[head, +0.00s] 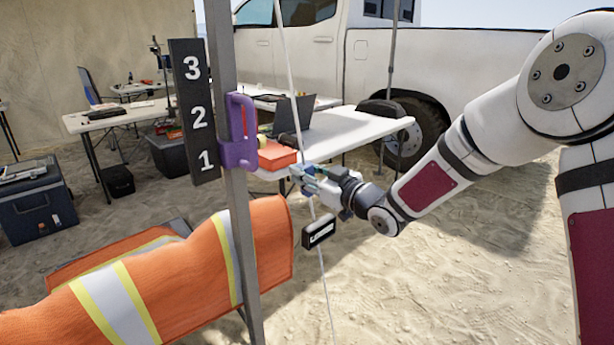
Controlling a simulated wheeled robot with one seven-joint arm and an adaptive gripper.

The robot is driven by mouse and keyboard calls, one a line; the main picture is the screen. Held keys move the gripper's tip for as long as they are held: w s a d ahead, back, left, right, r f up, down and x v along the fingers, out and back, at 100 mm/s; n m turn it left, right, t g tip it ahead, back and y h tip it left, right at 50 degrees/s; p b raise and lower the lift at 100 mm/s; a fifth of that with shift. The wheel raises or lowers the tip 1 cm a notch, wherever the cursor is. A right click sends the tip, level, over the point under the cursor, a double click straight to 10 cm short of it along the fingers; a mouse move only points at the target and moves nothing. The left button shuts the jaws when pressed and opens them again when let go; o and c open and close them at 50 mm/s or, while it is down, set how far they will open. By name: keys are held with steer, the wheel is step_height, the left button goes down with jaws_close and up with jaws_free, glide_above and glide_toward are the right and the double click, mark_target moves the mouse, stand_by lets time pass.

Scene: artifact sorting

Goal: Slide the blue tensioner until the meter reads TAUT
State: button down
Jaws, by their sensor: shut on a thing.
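A white cord (293,75) runs down past the pole to the sand. The blue tensioner (309,170) shows as a small blue patch on the cord, mostly hidden by the fingers. My gripper (304,178) reaches in from the right and is shut on the tensioner. The meter (319,232) is a small black box with a white label, on the cord just below my gripper. Its lettering is too small to read surely.
A grey pole (226,80) stands left of the cord, with a purple clamp (239,155) and a black board (193,112) numbered 1 to 3. An orange vest-clad form (170,275) lies below. Behind are a white table (360,130) and truck (440,70).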

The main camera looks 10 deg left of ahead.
steer(key=shift+s+a+r, duration=0.1)
steer(key=shift+r, duration=0.75)
steer(key=shift+f, duration=0.1)
steer(key=c, duration=1.2)
jaws_free()
steer(key=shift+c, duration=0.2)
steer(key=v, duration=1.2)
